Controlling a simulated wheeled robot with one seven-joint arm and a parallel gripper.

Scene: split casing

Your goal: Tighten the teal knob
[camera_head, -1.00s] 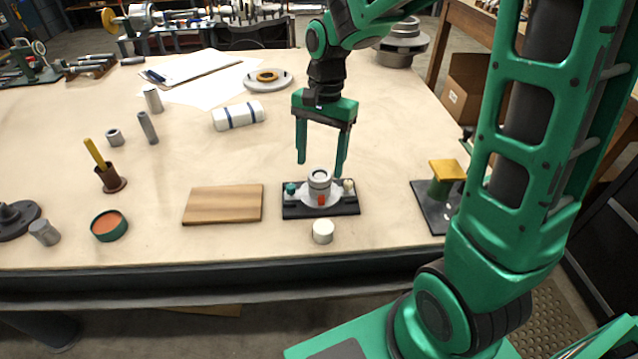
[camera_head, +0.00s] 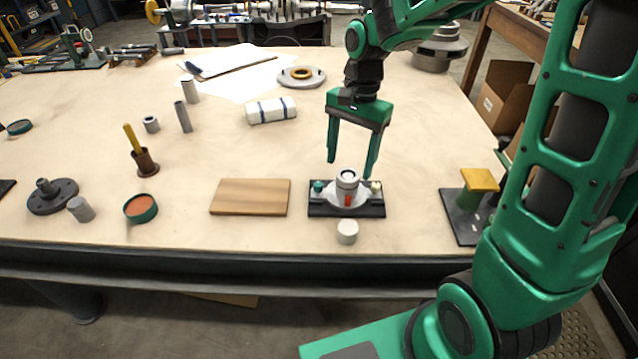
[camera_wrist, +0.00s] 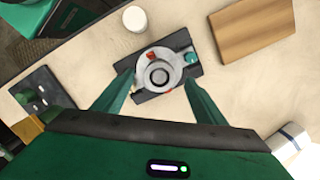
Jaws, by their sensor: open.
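The teal knob (camera_head: 318,186) sits at the left side of a grey and white round casing (camera_head: 347,188) on a black base plate (camera_head: 347,211). In the wrist view the teal knob (camera_wrist: 191,57) is at the casing's upper right. A cream knob (camera_head: 375,187) is on the casing's opposite side, and a red part (camera_head: 348,201) is at its front. My gripper (camera_head: 349,169) is open and empty above and behind the casing, fingers pointing down. In the wrist view its fingers (camera_wrist: 160,95) lie to either side of the casing's near part; contact does not show.
A white cylinder (camera_head: 347,232) stands just in front of the base plate. A wooden board (camera_head: 250,197) lies to the left. A black plate with a yellow-topped green block (camera_head: 478,181) is to the right. A white roll (camera_head: 271,110) lies behind; bare tabletop surrounds these.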

